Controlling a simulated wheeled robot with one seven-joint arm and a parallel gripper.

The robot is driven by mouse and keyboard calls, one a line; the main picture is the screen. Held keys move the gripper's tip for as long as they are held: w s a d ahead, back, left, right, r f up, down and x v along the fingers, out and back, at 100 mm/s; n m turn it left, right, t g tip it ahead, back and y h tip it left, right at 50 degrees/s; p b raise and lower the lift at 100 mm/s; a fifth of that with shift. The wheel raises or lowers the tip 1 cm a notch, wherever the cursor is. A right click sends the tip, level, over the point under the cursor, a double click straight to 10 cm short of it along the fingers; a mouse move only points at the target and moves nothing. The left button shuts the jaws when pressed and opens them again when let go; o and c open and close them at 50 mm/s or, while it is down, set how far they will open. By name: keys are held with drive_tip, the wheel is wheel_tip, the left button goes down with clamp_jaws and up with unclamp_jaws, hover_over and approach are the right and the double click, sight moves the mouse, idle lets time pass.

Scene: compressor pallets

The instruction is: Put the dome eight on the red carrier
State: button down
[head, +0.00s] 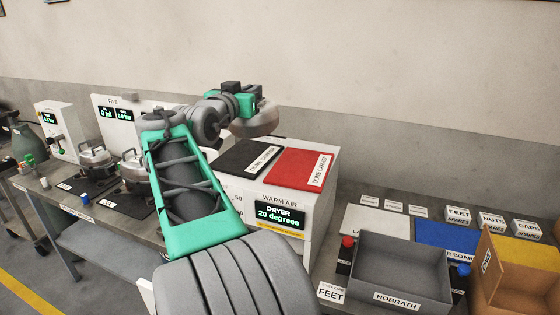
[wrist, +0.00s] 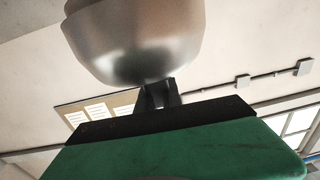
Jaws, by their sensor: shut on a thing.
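A metallic grey dome (wrist: 135,45) is held in my gripper (wrist: 158,92), which is shut on its lower edge in the wrist view. In the head view the dome (head: 257,122) hangs in the air at the end of my arm, above and behind the black carrier. I cannot read any number on it. The red carrier (head: 290,168) is a flat red pad with a white "DOME CARRIER" label, lying on the warm air dryer. It looks bare, and the dome is to its upper left in the picture, apart from it.
The black carrier (head: 243,158) lies beside the red one on the dryer (head: 290,205), which reads 20 degrees. A grey HOBRATH bin (head: 398,300) stands at the right. Metal pots (head: 95,160) and instruments stand on the left bench. My arm hides part of the bench.

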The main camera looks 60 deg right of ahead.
drive_tip(key=shift+w+d+r, duration=0.1)
drive_tip(key=shift+d+r, duration=0.1)
drive_tip(key=s+d+f+p, duration=0.5)
drive_tip(key=s+d+f, duration=0.4)
drive_tip(key=f, duration=0.3)
drive_tip(key=shift+s+f, duration=0.4)
drive_tip(key=shift+s, duration=0.2)
drive_tip(key=shift+f, duration=0.2)
drive_tip(key=c, duration=1.5)
unclamp_jaws()
drive_tip(key=shift+f, duration=0.1)
